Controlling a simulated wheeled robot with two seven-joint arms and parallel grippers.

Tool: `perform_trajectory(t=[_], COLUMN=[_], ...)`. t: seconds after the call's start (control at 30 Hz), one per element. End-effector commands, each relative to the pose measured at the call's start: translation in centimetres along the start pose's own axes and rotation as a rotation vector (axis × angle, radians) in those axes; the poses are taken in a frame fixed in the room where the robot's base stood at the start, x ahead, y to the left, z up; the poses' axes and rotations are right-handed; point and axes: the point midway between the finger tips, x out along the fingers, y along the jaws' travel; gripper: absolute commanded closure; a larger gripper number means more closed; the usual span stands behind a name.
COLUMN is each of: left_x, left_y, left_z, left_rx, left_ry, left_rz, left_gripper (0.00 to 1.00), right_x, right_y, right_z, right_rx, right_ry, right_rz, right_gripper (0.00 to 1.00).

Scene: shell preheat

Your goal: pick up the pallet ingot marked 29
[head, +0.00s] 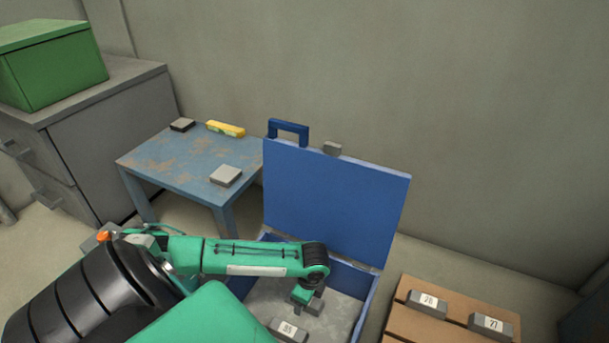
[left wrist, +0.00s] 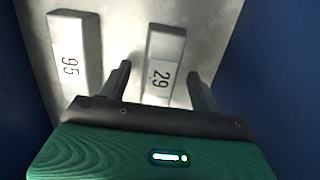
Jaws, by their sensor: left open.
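A second ingot marked 95 (left wrist: 72,45) lies to the left in the wrist view. My right gripper is not in view.
The box's open lid (head: 335,200) stands upright behind my left arm. A wooden pallet (head: 450,333) at right bears two labelled ingots, one marked 27 (head: 490,326). A worn blue table (head: 175,160) holds small items. A green box (head: 60,65) sits on a grey cabinet.

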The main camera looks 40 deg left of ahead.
Motion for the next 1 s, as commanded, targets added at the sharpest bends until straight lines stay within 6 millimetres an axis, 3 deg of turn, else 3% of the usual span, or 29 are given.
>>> perform_trajectory(t=[0.23,0.5,0.57,1.0], left_x=[0.1,0.1,0.0,-1.1], left_y=[0.0,0.0,-0.1,-0.1], left_z=[0.0,0.0,0.0,0.1], left_rx=[0.0,0.0,0.0,0.0], left_ry=[0.0,0.0,0.001,0.001], left_rz=[-0.001,0.0,-0.001,-0.002], left_gripper=[0.36,0.89,0.97,0.97], right_x=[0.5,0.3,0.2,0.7], right_y=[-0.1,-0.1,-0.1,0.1], right_z=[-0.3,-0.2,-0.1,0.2], right_rx=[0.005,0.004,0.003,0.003], right_ry=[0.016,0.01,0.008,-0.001], right_rz=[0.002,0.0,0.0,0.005], right_gripper=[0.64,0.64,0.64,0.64])
